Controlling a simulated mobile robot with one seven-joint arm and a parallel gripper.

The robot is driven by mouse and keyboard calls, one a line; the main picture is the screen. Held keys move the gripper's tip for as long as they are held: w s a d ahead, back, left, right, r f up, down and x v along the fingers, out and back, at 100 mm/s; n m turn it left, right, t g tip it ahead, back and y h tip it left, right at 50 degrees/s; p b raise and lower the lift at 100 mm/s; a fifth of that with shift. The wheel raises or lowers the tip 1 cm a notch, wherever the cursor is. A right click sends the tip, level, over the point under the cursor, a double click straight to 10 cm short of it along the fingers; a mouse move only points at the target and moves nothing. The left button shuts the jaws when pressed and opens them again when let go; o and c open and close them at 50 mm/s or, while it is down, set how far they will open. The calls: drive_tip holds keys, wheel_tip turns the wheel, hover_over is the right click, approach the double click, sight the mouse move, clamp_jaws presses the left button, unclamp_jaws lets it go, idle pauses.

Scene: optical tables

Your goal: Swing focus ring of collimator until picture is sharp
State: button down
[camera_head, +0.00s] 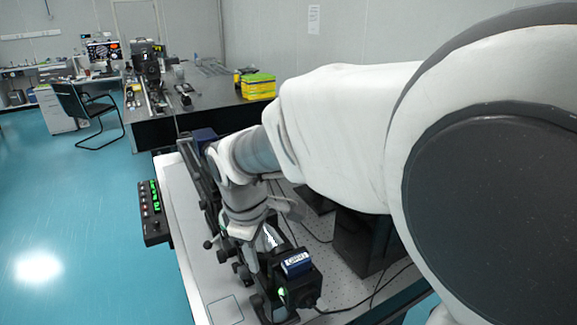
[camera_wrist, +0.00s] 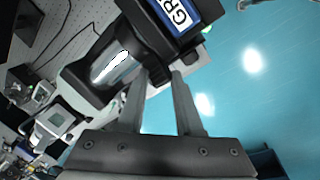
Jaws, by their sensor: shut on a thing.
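The collimator is a dark body with a shiny silver barrel (camera_wrist: 112,66), which also shows in the head view (camera_head: 271,238). A black box with a blue label (camera_wrist: 181,14) sits at its end; the box also shows in the head view (camera_head: 297,264). My gripper (camera_wrist: 160,76) has its two fingertips at the dark ridged part beside the barrel. It is shut on this part, which I take to be the focus ring; the exact contact is partly hidden by the fingers. In the head view my gripper (camera_head: 252,262) reaches down at the collimator's side.
The collimator stands on a light optical table (camera_head: 225,312) with cables and a dark box (camera_head: 362,240) to the right. A controller with green displays (camera_head: 152,208) is left of the table. A far monitor (camera_head: 104,50) shows colored shapes too small to judge sharpness.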

drive_tip(key=shift+w+d+r+g+y+b, duration=0.25)
drive_tip(key=shift+d+g+y+b, duration=0.2)
drive_tip(key=shift+y, duration=0.2)
drive_tip(key=shift+w+d+r+g+y+b, duration=0.1)
drive_tip(key=shift+d+r+g+y+b, duration=0.15)
drive_tip(key=shift+g+y, duration=0.3)
drive_tip(key=shift+w+d+r+y+b, duration=0.1)
drive_tip(key=shift+d+r+y+b, duration=0.25)
drive_tip(key=shift+y, duration=0.35)
drive_tip(key=shift+a, duration=0.1)
drive_tip(key=c, duration=0.6)
unclamp_jaws()
drive_tip(key=v, duration=1.7)
drive_tip(key=shift+w+r, duration=0.2)
drive_tip(key=shift+w, duration=0.1)
drive_tip(key=shift+m, duration=0.3)
